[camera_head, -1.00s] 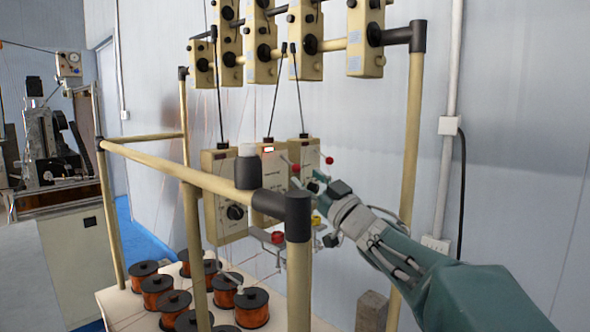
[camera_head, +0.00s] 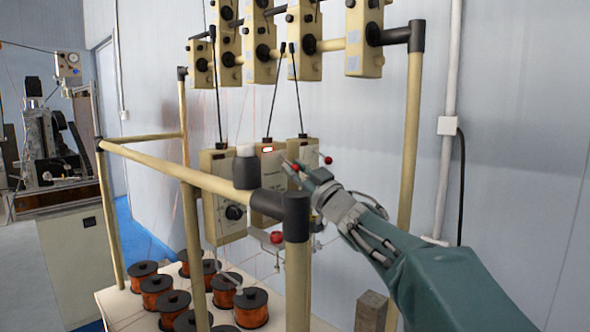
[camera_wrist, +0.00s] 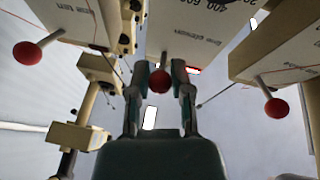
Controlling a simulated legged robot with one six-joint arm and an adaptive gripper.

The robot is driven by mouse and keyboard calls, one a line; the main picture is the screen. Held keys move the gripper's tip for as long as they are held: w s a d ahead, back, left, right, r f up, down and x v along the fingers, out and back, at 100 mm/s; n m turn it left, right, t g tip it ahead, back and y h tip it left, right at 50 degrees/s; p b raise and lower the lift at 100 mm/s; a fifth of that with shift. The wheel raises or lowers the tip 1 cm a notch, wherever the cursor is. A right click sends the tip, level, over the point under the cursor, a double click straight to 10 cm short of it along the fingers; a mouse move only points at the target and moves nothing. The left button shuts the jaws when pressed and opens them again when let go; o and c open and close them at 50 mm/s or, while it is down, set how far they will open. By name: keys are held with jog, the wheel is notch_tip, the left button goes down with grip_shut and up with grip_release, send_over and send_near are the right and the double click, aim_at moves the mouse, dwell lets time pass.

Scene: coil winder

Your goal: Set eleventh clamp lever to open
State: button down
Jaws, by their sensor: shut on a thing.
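My gripper (camera_wrist: 161,76) is closed around a clamp lever with a red ball knob (camera_wrist: 160,82), which sits between its two fingers in the wrist view. The lever belongs to the middle cream box (camera_wrist: 187,35). In the head view, my gripper (camera_head: 296,169) is at the front of the hanging boxes, and its fingers partly cover the box behind. Two more red-knobbed levers show in the wrist view, one at the left (camera_wrist: 27,53) and one at the right (camera_wrist: 276,108). No number marks which lever is the eleventh.
A cream tube frame (camera_head: 175,167) with dark corner joints stands in front of the boxes. Another red knob (camera_head: 277,237) is lower down. Several copper wire spools (camera_head: 252,308) stand on the base below. A pale wall (camera_head: 520,150) lies behind my arm.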

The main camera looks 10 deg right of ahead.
aim_at(282, 156)
jog(key=shift+r+g, duration=0.25)
jog(key=shift+g, duration=0.05)
jog(key=shift+s+d+r+n+g+h, duration=0.15)
jog(key=shift+r+g+h, duration=0.4)
jog(key=shift+g, duration=0.35)
jog(key=shift+s+a+r+n+g+h, duration=0.15)
jog(key=shift+r+g+h, duration=0.35)
jog(key=shift+g, duration=0.4)
jog(key=shift+w+r+g+h, duration=0.2)
jog(key=shift+r+g+h, duration=0.35)
jog(key=shift+g, duration=0.55)
jog(key=shift+w+r+g+h, duration=0.15)
jog(key=shift+r+g+h, duration=0.35)
jog(key=shift+g, duration=0.6)
jog(key=shift+n, duration=0.3)
jog(key=c, duration=0.5)
grip_release()
jog(key=shift+a+f+g, duration=0.1)
jog(key=shift+a+g, duration=0.05)
jog(key=shift+g, duration=0.15)
jog(key=v, duration=1.1)
jog(key=shift+s, duration=0.35)
jog(key=shift+r, duration=0.25)
